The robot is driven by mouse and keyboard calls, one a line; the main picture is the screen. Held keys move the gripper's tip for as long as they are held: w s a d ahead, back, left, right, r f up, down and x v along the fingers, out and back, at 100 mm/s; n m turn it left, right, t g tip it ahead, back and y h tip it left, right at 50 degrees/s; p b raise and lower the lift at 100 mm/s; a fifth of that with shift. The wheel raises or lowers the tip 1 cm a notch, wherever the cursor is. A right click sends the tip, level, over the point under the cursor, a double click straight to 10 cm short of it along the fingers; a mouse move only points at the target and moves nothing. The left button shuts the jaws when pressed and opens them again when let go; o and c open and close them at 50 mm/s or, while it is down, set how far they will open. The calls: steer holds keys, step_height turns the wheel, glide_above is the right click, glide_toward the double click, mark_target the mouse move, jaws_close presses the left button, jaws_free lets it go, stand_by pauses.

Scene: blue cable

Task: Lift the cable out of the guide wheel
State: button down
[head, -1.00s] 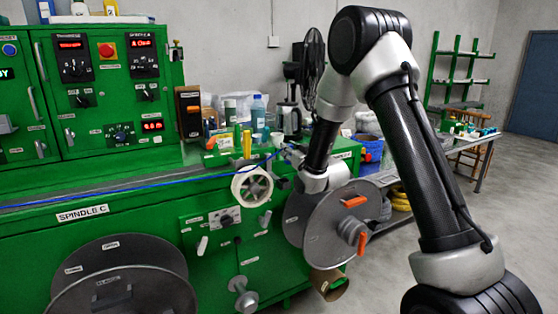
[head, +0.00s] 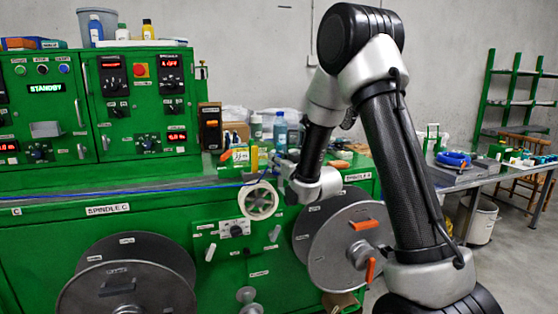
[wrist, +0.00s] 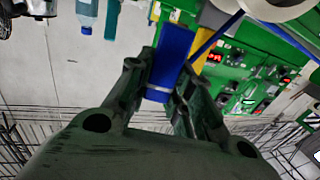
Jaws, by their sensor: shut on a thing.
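The guide wheel (head: 258,200) is a pale spoked ring on the front of the green machine, just above its middle. The thin blue cable (head: 150,190) runs from the left along the machine's ledge toward the wheel's top. My gripper (head: 279,162) is beside and above the wheel's upper right. I cannot tell whether the cable still touches the wheel's groove.
Grey reels stand below left (head: 125,290) and right (head: 338,255) of the wheel. Bottles (head: 280,132) and a yellow item (head: 254,157) stand on the ledge close behind the gripper. A workbench (head: 495,175) is at the right; floor there is partly clear.

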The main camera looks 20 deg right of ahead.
steer(key=a, duration=1.3)
steer(key=shift+a, duration=0.25)
stand_by(0.4)
stand_by(0.4)
steer(key=s+a, duration=0.3)
steer(key=s, duration=0.2)
steer(key=shift+s+f, duration=0.25)
steer(key=shift+f, duration=0.2)
stand_by(0.4)
steer(key=shift+r, duration=0.1)
